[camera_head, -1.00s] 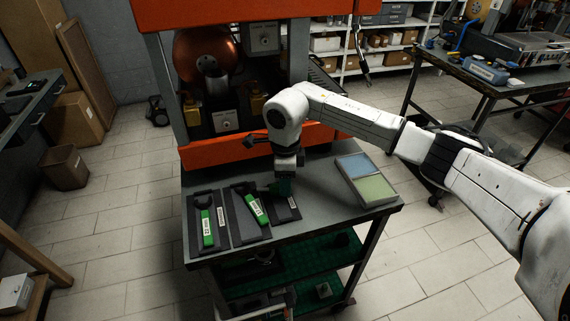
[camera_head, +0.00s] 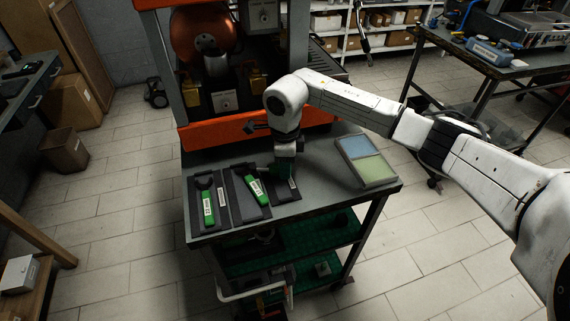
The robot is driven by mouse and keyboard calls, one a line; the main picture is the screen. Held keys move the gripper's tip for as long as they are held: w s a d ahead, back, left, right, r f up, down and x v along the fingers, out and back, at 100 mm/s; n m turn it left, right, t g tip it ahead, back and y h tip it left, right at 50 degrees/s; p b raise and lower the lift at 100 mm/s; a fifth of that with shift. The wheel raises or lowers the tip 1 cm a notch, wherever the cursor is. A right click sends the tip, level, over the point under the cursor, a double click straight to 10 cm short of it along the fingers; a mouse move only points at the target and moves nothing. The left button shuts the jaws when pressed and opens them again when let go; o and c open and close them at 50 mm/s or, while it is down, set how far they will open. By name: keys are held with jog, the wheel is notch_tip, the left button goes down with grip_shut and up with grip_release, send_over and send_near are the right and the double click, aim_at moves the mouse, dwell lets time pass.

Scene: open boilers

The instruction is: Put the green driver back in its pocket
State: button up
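My gripper (camera_head: 284,172) points down over the right end of a row of dark tool pads on the grey cart top (camera_head: 325,190). A dark green thing shows at its fingertips, close above the right pad (camera_head: 288,191). The fingers are too small and dark to tell whether they are shut on it. That pad has a white label; its upper part is hidden by my gripper. A bright green tool (camera_head: 257,190) lies tilted on the middle pad (camera_head: 237,205). Another green-handled tool (camera_head: 208,207) with a dark ringed head lies upright in the left pad (camera_head: 195,218).
A tray (camera_head: 367,161) with a blue and a green half stands right of my gripper. An orange-framed machine (camera_head: 205,133) with a copper boiler (camera_head: 200,35) stands behind the cart. The cart top between the pads and tray is clear. Green lower shelves (camera_head: 300,243) hold small items.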

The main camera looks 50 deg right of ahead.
grip_shut()
jog(key=shift+r+p, duration=2)
jog(key=shift+r, duration=1.55)
jog(key=shift+c, duration=0.5)
grip_release()
grip_shut()
